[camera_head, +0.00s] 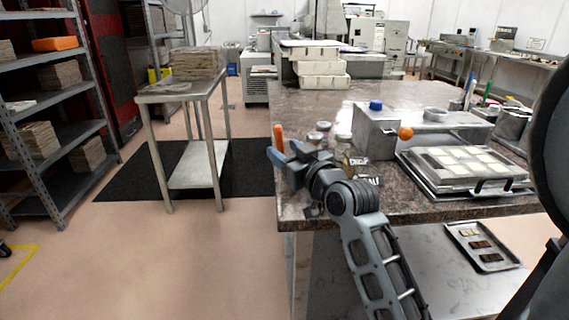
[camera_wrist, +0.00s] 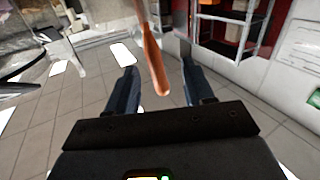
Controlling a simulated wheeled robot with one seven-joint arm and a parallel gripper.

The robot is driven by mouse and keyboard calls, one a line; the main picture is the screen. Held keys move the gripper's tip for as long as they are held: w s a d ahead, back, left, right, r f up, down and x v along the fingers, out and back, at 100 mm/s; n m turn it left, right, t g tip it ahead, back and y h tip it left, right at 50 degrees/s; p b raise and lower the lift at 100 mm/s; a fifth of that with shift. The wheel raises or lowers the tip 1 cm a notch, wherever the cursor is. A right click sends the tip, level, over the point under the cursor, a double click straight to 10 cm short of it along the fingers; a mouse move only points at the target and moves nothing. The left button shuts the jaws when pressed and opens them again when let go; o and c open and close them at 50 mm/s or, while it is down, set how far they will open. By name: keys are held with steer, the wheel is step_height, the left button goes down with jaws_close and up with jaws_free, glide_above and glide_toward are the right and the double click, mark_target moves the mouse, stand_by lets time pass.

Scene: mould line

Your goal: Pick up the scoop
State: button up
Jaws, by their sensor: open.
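The scoop (camera_head: 279,137) shows in the head view as an upright orange handle at the table's left edge, just beyond my gripper (camera_head: 284,153). In the wrist view, the scoop's copper-orange handle (camera_wrist: 154,65) lies lengthwise between the fingers of my gripper (camera_wrist: 159,70). The fingers are spread, with a gap visible on each side of the handle. The scoop's far end runs out of the top of the wrist view, and its bowl is not clearly seen.
The dark stone table (camera_head: 310,95) carries small round containers and black labels near my gripper. To their right are a metal box (camera_head: 375,130) with a blue knob and an orange ball, and a mould tray (camera_head: 465,165).

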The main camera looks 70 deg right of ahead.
mark_target(282, 145)
steer(key=p+x, duration=0.1)
steer(key=x, duration=0.4)
steer(key=shift+w+d+r, duration=0.15)
steer(key=shift+d, duration=0.3)
jaws_close()
